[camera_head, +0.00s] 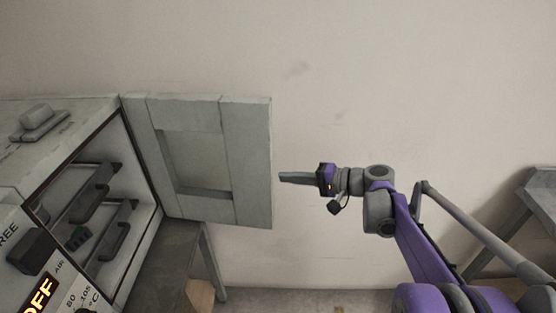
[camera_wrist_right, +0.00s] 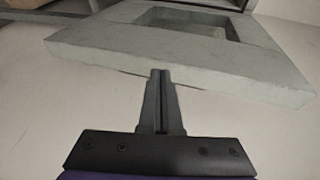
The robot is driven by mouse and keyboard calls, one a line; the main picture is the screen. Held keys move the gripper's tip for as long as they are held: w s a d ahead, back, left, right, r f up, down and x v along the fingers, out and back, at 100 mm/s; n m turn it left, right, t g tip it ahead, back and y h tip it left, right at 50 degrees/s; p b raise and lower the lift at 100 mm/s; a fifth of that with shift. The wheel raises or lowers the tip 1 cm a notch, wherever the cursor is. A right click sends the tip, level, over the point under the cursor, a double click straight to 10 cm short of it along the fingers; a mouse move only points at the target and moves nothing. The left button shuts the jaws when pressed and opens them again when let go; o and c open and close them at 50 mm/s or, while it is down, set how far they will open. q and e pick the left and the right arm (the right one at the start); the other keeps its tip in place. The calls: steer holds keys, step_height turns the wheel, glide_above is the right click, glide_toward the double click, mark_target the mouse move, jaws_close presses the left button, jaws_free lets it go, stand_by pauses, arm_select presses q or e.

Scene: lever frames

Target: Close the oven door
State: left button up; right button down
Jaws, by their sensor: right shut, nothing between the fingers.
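The oven (camera_head: 68,120) stands at the left of the head view with its front opening uncovered. Its grey-green door (camera_head: 245,150) is swung wide open, with a recessed window panel in its middle. The door (camera_wrist_right: 110,50) also spans the upper part of the right wrist view. My right gripper (camera_head: 284,177) is shut and empty, just right of the door's free edge. In the right wrist view the closed fingers (camera_wrist_right: 160,75) point at the door's edge; I cannot tell whether they touch it. My left gripper is not in view.
Inside the oven are racks with dark handles (camera_head: 115,230). A control panel (camera_head: 60,290) is at the lower left. The oven rests on a dark table (camera_head: 165,262). A grey bench (camera_head: 540,200) stands at the far right. The pale wall (camera_head: 400,80) lies behind.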

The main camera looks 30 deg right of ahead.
steer(key=d+r+m+t, duration=0.1)
steer(key=d+r+t, duration=0.2)
steer(key=d, duration=0.5)
steer(key=w+a, duration=0.6)
steer(key=a, duration=0.2)
steer(key=shift+r, duration=0.25)
steer(key=shift+s+p, duration=0.15)
steer(key=shift+p, duration=0.15)
